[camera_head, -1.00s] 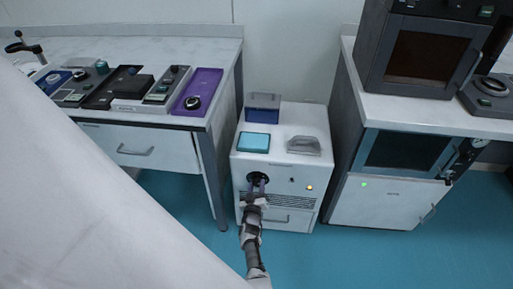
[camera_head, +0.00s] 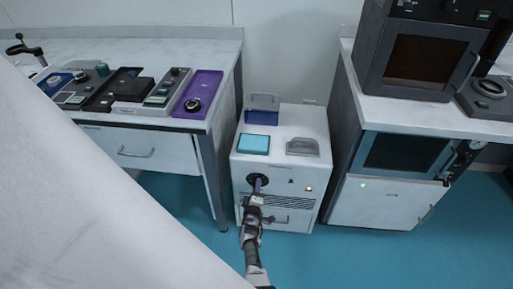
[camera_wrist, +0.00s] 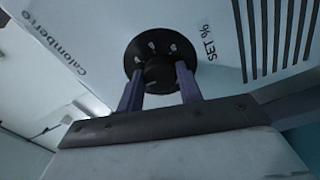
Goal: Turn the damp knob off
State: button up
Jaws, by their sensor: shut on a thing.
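The damp knob (camera_wrist: 158,70) is black and round, on a black dial with pale marks on the front of a white cabinet (camera_head: 304,145). In the wrist view the text "SET %" is beside it. My gripper (camera_wrist: 160,84) has its two purple-grey fingers on either side of the knob and is shut on it. In the head view the dial (camera_head: 256,179) is at the upper left of the cabinet front, partly hidden by my gripper. The knob's exact pointer direction cannot be made out.
A small lit lamp (camera_head: 309,189) and a vent are on the cabinet front, with a drawer handle below. A blue pad (camera_head: 253,144) and a blue box (camera_head: 262,112) are on top. Benches stand left and right. Teal floor (camera_head: 180,225) is clear in front.

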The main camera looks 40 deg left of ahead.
jog(key=shift+n, duration=0.5)
jog(key=o, duration=1)
jog(key=shift+s, duration=0.1)
jog(key=p+v, duration=0.5)
jog(key=v, duration=0.8)
jog(key=shift+s+d, duration=0.2)
jog(key=shift+d, duration=0.05)
